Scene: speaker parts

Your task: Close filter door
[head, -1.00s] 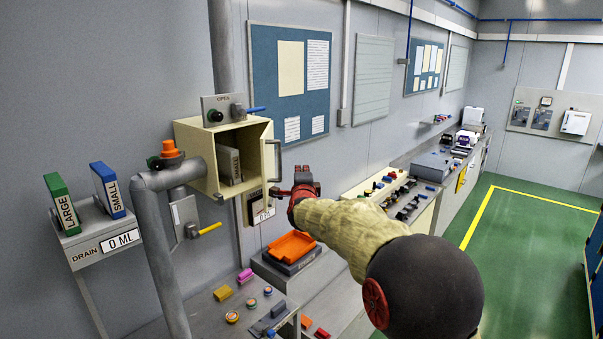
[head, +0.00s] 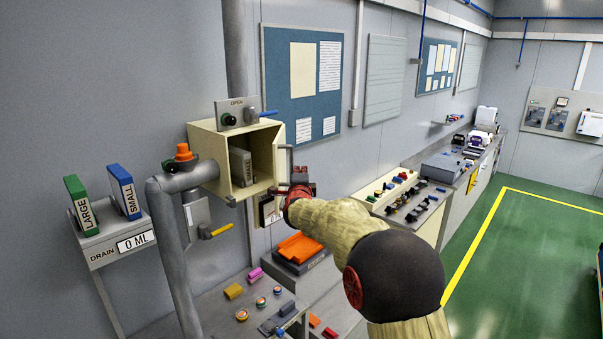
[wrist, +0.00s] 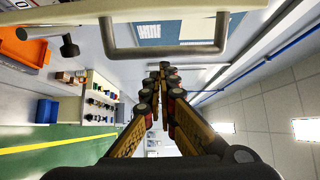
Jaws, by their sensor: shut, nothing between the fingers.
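The cream filter box (head: 205,133) is on the wall with its front open, and a grey filter block (head: 241,166) stands inside it. Its cream door (head: 281,160) stands swung out at the right side, with a grey bar handle. In the wrist view the handle (wrist: 165,51) spans the upper middle, close to the fingers. My gripper (head: 280,189) is by the door's lower outer edge, and overlaps it in the head view. In the wrist view its fingers (wrist: 163,72) are together with nothing between them. I cannot tell whether they touch the door.
A grey pipe with an orange knob (head: 183,152) stands left of the box. An OPEN switch panel (head: 240,112) is above it. An orange tray (head: 300,247) and a bench (head: 215,297) with small coloured parts lie below. Green floor (head: 540,250) is free at right.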

